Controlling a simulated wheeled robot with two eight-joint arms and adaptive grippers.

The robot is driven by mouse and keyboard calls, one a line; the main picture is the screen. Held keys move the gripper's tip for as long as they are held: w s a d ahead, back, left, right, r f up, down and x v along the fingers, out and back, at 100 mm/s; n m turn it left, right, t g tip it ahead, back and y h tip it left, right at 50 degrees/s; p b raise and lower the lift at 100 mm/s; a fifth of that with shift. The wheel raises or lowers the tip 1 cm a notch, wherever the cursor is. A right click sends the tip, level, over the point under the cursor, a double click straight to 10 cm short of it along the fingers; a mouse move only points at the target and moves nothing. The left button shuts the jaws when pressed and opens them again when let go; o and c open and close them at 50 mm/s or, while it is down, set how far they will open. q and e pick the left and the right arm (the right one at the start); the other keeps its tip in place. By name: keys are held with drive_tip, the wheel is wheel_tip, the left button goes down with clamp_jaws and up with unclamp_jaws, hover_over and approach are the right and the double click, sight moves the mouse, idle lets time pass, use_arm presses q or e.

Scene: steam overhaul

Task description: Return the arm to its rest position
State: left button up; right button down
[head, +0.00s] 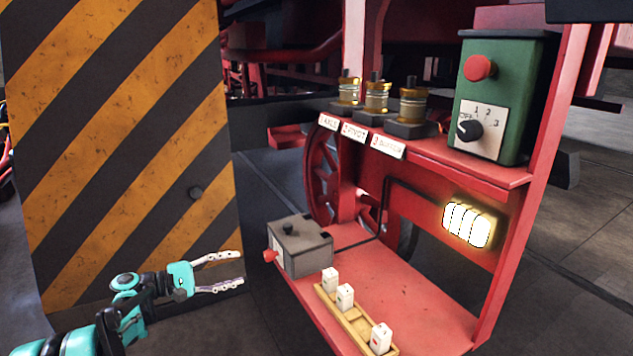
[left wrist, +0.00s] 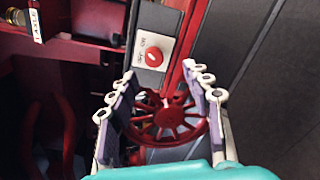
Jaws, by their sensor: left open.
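My left gripper (head: 229,272) is open and empty, held in the lower left of the head view, in front of the striped panel and left of the red stand. Its teal arm comes in from the lower left corner. In the left wrist view its two fingers (left wrist: 160,95) stand apart, with nothing between them; a red spoked wheel (left wrist: 168,118) and a red switch on a white plate (left wrist: 153,54) show behind. My right gripper is not in view.
The red stand (head: 420,290) holds a grey box (head: 302,248), a wooden rack (head: 340,316) with white pieces, a green control box (head: 515,90) and a lit lamp (head: 468,224). A black-and-orange striped panel (head: 120,150) stands behind my left arm.

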use_arm(q)
drive_tip(key=s+d+f+m+g+y, duration=0.2)
drive_tip(key=s+d+m+g+y, duration=0.3)
drive_tip(key=s+d, duration=0.7)
drive_tip(key=s+f+m+t+y, duration=0.1)
drive_tip(key=s+f+m+y, duration=0.2)
drive_tip(key=s, duration=0.6)
drive_tip(key=s+f+m+t+y, duration=0.1)
drive_tip(key=s+f+m+y, duration=0.2)
drive_tip(key=s+y, duration=0.3)
drive_tip(key=shift+s+a+f+m+t, duration=0.4)
drive_tip(key=shift+s+m, duration=0.1)
drive_tip(key=shift+s, duration=1.1)
